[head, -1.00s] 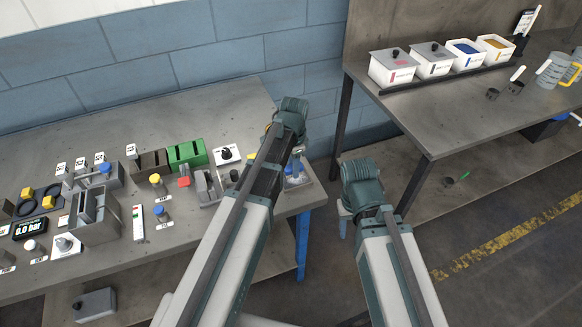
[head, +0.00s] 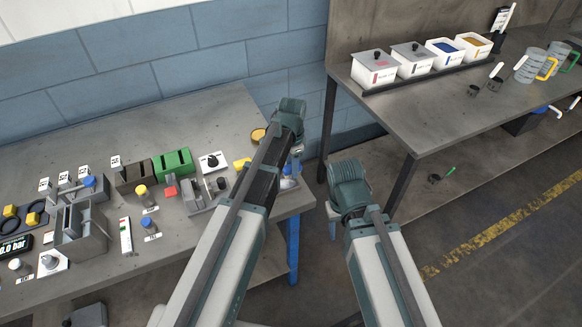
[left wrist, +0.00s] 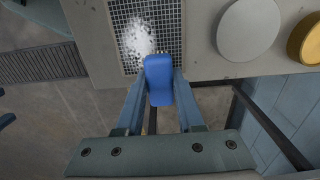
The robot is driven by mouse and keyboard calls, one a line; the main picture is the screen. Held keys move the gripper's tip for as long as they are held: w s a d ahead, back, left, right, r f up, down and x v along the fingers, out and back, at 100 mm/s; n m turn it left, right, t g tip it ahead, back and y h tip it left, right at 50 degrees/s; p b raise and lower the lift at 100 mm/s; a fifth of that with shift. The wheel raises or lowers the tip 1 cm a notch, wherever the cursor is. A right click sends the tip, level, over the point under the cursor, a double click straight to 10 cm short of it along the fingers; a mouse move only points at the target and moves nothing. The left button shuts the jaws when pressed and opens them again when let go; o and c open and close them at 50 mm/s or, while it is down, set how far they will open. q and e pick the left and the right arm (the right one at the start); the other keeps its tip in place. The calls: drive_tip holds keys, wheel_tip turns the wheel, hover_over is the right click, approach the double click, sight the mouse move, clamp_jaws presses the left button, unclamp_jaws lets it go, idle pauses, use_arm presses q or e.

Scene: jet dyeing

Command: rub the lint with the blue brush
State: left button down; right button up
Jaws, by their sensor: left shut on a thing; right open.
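My left gripper (left wrist: 161,74) is shut on the blue brush (left wrist: 158,92) in the left wrist view. The lint (left wrist: 138,42) is a white, fluffy patch on a dark mesh screen (left wrist: 172,18) set in a grey frame. The brush's far end is at the screen's near edge, just below the lint in the picture; I cannot tell whether it touches. In the head view my left gripper (head: 294,160) points down at the bench's right end, and my arm mostly hides the screen and brush. My right gripper (head: 333,212) is open, hanging low beside the bench, mostly hidden by its wrist.
The grey bench (head: 222,118) carries a green block (head: 172,163), a black knob (head: 212,161) and several small devices. A round grey disc (left wrist: 248,28) and a yellow round thing (left wrist: 308,40) lie beside the screen. A second table (head: 440,115) at right holds white tubs and jugs.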

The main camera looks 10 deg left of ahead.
use_arm(q)
drive_tip(key=shift+s+a+r+p, duration=0.1)
drive_tip(key=shift+r+p, duration=2.35)
drive_tip(key=shift+r, duration=0.35)
wheel_tip(320, 180, up, 3)
drive_tip(key=p, duration=0.3)
drive_tip(key=shift+s, duration=0.1)
